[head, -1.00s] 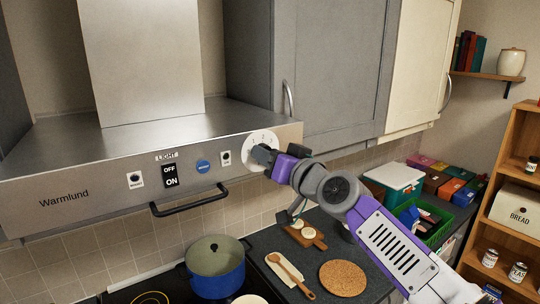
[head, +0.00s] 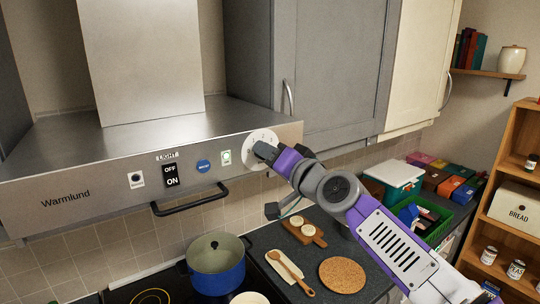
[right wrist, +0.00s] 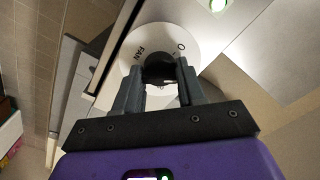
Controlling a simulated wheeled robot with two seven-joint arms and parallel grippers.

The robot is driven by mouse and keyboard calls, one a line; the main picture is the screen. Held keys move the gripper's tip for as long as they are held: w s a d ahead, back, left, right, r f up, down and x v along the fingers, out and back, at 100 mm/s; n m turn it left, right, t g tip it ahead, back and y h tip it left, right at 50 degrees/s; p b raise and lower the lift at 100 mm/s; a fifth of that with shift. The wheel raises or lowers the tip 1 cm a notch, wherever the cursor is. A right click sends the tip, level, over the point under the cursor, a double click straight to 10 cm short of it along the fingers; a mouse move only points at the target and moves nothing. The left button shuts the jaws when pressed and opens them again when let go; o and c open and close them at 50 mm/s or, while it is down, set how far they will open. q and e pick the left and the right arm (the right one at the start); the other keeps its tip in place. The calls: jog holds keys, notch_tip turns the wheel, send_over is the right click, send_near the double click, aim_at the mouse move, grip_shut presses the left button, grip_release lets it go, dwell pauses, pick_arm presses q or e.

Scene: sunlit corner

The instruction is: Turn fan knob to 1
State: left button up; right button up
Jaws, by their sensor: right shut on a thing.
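The fan dial (head: 249,151) is a white disc at the right end of the steel range hood's front panel. In the right wrist view the dial (right wrist: 150,36) shows the word FAN and a 0, with a dark knob (right wrist: 160,66) at its centre. My right gripper (head: 263,151) reaches the dial from the lower right. Its two fingers (right wrist: 158,84) are shut on the knob, one on each side, and look turned at a slant. The fingers hide part of the dial, so I cannot read the knob's setting. My left gripper is not in view.
A small indicator (head: 226,158) glows green left of the dial. The panel also has a light switch (head: 171,175), a blue badge (head: 204,166) and a black handle (head: 190,200). Grey cabinets (head: 335,70) adjoin on the right. A blue pot (head: 217,275) stands below.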

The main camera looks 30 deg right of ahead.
jog(key=o, duration=1)
jog(key=shift+o, duration=0.2)
jog(key=s+b, duration=0.1)
jog(key=s, duration=0.6)
jog(key=shift+s+d, duration=0.3)
